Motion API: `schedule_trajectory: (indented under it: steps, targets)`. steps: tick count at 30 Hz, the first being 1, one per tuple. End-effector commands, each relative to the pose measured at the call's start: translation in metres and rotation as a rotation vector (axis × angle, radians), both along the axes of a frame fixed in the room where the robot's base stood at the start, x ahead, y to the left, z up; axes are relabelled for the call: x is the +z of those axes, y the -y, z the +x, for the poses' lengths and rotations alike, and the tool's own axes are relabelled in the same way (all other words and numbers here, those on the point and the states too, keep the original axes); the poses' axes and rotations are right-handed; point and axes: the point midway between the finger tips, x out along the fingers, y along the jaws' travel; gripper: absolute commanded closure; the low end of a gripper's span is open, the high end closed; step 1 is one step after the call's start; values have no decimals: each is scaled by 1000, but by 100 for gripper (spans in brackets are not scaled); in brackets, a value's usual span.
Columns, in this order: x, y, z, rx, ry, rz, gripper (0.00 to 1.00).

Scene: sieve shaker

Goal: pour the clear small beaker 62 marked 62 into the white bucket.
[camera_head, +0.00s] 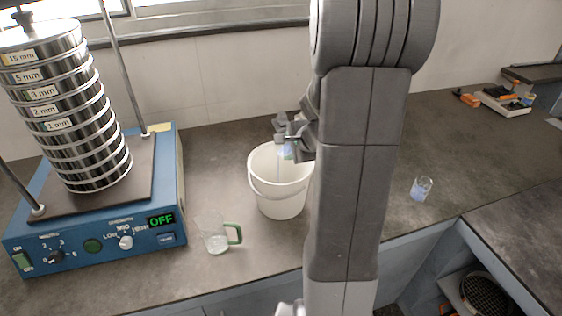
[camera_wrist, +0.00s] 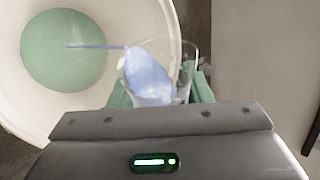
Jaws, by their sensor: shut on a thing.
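My gripper (camera_head: 284,137) is over the right part of the white bucket (camera_head: 281,201), mostly hidden behind my own arm in the head view. In the wrist view my gripper (camera_wrist: 160,96) is shut on a clear small beaker (camera_wrist: 151,75). The beaker is tilted toward the bucket (camera_wrist: 158,28), and pale blue liquid lies along its side. A thin blue stream runs from its lip over the bucket's opening. The bucket's floor looks green in the wrist view. The marking on the beaker cannot be read.
A clear beaker with a green handle (camera_head: 216,234) stands left of the bucket, near the front edge. Another small beaker with bluish contents (camera_head: 421,189) stands to the right. The blue sieve shaker (camera_head: 110,245) with stacked sieves fills the left.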

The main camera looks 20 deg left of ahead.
Motion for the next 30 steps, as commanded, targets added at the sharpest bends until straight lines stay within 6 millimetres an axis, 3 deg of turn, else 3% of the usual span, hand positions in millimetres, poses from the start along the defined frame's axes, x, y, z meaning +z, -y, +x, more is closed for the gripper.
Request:
schedule_trajectory:
  steps: [30]
  targets:
    - [-4, 0, 0, 1, 56, -27, 80]
